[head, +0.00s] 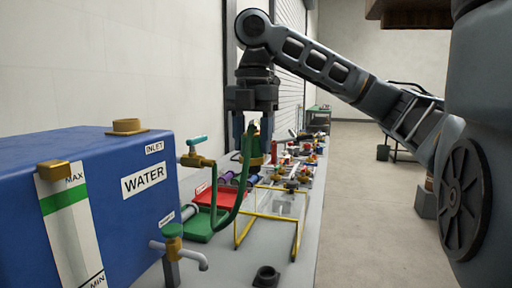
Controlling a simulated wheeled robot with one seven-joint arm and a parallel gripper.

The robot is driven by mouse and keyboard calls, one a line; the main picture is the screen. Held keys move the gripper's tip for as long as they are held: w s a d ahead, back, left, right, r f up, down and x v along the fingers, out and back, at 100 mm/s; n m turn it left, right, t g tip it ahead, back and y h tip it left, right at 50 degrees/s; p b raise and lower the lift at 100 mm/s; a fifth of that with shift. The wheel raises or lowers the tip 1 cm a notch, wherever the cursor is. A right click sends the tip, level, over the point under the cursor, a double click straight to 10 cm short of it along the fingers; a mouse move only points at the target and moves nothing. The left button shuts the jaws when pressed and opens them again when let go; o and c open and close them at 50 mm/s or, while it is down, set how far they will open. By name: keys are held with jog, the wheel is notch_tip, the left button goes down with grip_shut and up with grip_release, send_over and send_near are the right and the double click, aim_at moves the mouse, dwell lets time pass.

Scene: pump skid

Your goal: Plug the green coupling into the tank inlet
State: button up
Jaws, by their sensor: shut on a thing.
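The blue water tank (135,215) fills the left foreground. Its INLET label (154,147) is beside a brass fitting (198,160) with a teal handle, on the tank's right side. My gripper (254,133) points down, to the right of that fitting and apart from it. It is shut on the green coupling (257,147), which hangs roughly upright between the fingers, partly hidden by them. A green hose (243,172) hangs in a loop beside the coupling.
A yellow wire frame (297,243) stands on the grey bench (225,267) below my gripper. Red and green trays (197,228) lie to its left. A lower tap (190,253) juts from the tank. Several fittings crowd the bench behind.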

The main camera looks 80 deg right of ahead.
jog(key=w+a+r+n+p, duration=0.1)
jog(key=w+a+r+p, duration=0.15)
jog(key=r, duration=0.65)
jog(key=w+a+r+n+p, duration=0.1)
jog(key=r+p, duration=0.3)
jog(key=r, duration=0.5)
jog(key=w+a+n+p, duration=0.1)
jog(key=w+a+p, duration=0.1)
jog(key=w, duration=0.7)
jog(key=w+a+p, duration=0.2)
jog(key=w+a, duration=0.1)
jog(key=w, duration=0.7)
jog(key=shift+w+a+n+p, duration=0.2)
jog(key=shift+w+n+p, duration=0.05)
jog(key=shift+n+p, duration=0.15)
